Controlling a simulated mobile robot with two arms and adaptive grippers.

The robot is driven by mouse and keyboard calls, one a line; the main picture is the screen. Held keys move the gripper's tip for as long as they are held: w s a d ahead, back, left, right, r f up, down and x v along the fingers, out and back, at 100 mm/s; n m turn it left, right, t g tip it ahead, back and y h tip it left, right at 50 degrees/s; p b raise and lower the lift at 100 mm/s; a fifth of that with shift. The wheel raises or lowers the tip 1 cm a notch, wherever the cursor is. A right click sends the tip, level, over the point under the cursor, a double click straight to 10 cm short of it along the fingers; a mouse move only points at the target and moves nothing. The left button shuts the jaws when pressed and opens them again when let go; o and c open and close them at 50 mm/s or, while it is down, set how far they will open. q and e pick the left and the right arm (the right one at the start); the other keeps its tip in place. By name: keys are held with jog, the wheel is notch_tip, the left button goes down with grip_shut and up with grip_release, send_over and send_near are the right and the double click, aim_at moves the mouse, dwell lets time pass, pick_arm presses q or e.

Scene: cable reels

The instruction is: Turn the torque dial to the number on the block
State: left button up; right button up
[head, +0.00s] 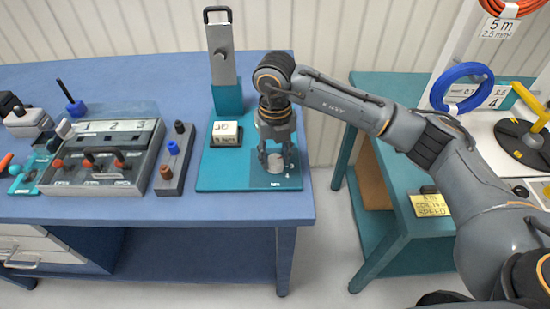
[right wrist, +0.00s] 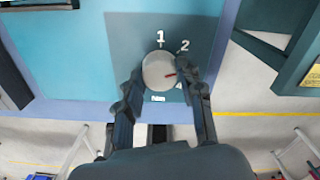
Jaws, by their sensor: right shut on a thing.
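The torque dial (right wrist: 157,64) is a round pale knob on a dark teal panel (head: 255,180), at the front right of a teal board. My right gripper (head: 276,160) points down over the dial, shut on it with one finger at each side. In the right wrist view the dial's red mark points right, slightly below level, toward the right finger. The numbers 1, 2 and 4 show around it; the spot between 2 and 4 is covered by the finger. A white block (head: 226,128) with dark writing stands left of the dial; its number is too blurred to read surely. My left gripper is out of view.
A grey upright fixture (head: 222,68) stands behind the block. Left of the board are a grey holder with knobs (head: 175,160) and a grey box with levers (head: 105,155). A teal table (head: 385,90) with cable reels stands right, across a gap.

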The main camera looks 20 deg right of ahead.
aim_at(275, 160)
jog(key=shift+m+b, duration=0.5)
jog(key=shift+m, duration=1.2)
jog(key=o, duration=1.2)
jog(key=shift+c, duration=0.2)
jog(key=shift+r, duration=0.15)
notch_tip(275, 160, up, 12)
